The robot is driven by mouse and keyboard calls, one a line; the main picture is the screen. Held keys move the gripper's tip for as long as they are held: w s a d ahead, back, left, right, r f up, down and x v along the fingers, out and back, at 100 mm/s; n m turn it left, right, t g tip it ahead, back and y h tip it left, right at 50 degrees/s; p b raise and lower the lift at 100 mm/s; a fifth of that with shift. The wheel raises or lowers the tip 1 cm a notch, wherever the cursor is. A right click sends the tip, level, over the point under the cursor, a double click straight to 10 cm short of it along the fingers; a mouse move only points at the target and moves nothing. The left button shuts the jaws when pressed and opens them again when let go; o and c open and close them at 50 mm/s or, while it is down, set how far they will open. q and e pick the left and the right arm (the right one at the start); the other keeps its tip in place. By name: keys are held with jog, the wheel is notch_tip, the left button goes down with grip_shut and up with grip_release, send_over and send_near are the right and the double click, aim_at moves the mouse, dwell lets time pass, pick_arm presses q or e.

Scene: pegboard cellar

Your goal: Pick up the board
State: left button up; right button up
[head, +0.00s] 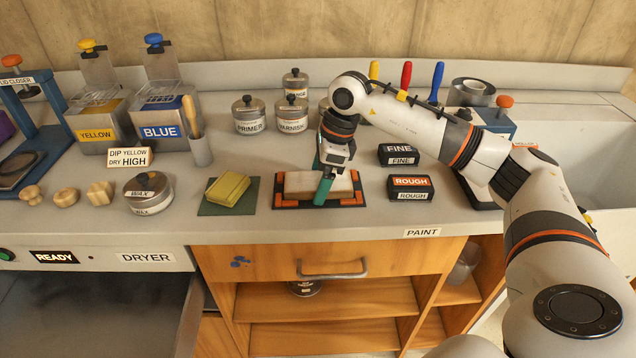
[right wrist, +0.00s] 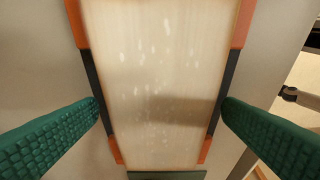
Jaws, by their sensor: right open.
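The board (head: 302,184) is a pale wooden piece lying flat in a black holder with orange corners (head: 280,203) on the counter. It fills the middle of the right wrist view (right wrist: 160,90), with pale specks on its face. My right gripper (head: 324,180) is above the board in the head view, pointing down and hiding part of it. In the right wrist view its green fingers (right wrist: 163,115) are open, one on each side of the board, with gaps between. My left gripper is not in view.
Black sanding blocks marked FINE (head: 399,154) and ROUGH (head: 410,188) stand right of the holder. A yellow sponge (head: 228,187) on a green mat lies to the left. Tins (head: 249,115) stand behind. A drawer (head: 330,262) is below the counter edge.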

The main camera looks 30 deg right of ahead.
jog(key=c, duration=1.1)
